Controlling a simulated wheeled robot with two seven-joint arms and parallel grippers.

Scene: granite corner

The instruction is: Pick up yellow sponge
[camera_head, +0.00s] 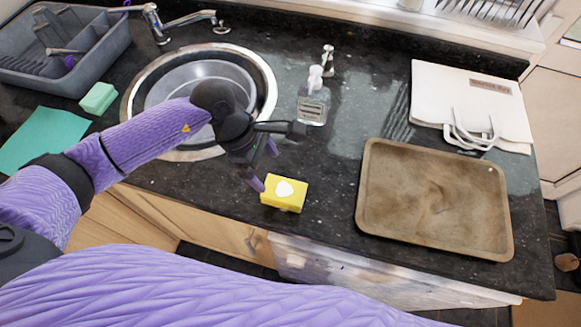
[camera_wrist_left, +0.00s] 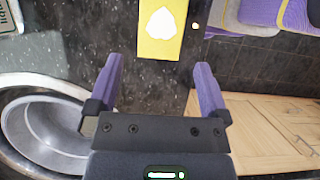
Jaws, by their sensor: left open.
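The yellow sponge (camera_head: 284,194) with a white patch on top lies on the dark granite counter near its front edge. It also shows at the top of the left wrist view (camera_wrist_left: 160,30), ahead of the fingertips. My left gripper (camera_head: 265,166) is above the counter just behind and left of the sponge. Its two purple fingers stand apart in the left wrist view (camera_wrist_left: 158,72), with only counter between them. It is open and empty, and the sponge is not between the fingers. My right gripper is not in view.
The round metal sink (camera_head: 262,72) lies behind and left of the gripper. A soap dispenser (camera_head: 313,104) stands behind the sponge. A brown tray (camera_head: 365,205) lies to the right, with a white bag (camera_head: 455,85) behind it. A green sponge (camera_head: 98,98) lies left of the sink.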

